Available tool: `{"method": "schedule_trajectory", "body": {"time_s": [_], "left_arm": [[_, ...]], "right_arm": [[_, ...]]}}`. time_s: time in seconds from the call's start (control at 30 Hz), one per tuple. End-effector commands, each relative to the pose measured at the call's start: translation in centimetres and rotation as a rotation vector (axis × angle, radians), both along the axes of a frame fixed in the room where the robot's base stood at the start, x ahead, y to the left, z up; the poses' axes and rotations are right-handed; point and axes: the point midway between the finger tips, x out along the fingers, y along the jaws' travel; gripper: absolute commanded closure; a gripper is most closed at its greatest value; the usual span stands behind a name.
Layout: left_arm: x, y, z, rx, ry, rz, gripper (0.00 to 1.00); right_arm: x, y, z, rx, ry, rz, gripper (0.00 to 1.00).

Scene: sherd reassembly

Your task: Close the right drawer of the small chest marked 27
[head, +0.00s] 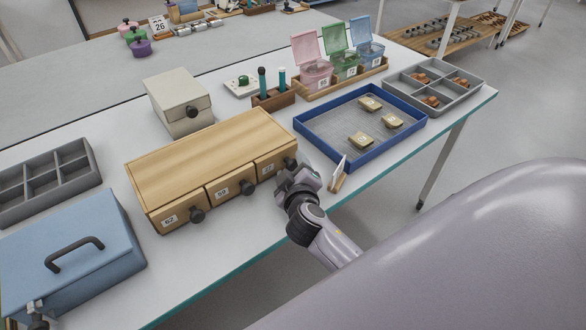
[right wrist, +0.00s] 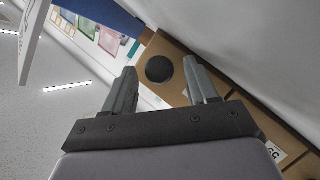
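The small wooden chest (head: 205,155) stands on the table with three drawers side by side, each with a number label and a dark round knob. The right drawer (head: 268,168) is at the chest's right end; its label is too small to read surely. Any gap at its front is too slight to tell. My right gripper (head: 299,180) is just in front of that drawer's knob (head: 290,163). In the right wrist view, my gripper (right wrist: 165,78) is open, with the knob (right wrist: 159,69) showing between its fingers; contact cannot be told.
A small card stand (head: 338,175) is close to the right of my gripper, beside a blue-rimmed tray (head: 372,159). A blue box (head: 70,255) and grey compartment tray (head: 44,184) stand left. A pale box (head: 178,101) stands behind the chest. The table's front edge is near.

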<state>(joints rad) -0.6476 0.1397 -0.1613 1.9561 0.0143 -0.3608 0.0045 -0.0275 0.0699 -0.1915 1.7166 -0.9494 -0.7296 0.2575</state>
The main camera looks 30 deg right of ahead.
Motion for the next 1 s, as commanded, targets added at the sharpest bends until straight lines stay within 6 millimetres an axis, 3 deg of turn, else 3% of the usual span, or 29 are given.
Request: {"method": "schedule_trajectory", "body": {"time_s": [0.17, 0.6, 1.0], "left_arm": [[0.0, 0.0, 0.0, 0.001, 0.000, -0.001, 0.57], [0.0, 0.0, -0.1, 0.001, 0.001, -0.001, 0.57], [0.0, 0.0, -0.2, 0.000, 0.002, 0.000, 0.57]], "right_arm": [[-0.7, 0.4, 0.1, 0.002, 0.002, 0.001, 0.42], [-5.6, 2.6, 1.7, 0.001, 0.000, 0.000, 0.42], [-6.2, 2.9, 2.0, 0.000, -0.001, 0.001, 0.42]]}}
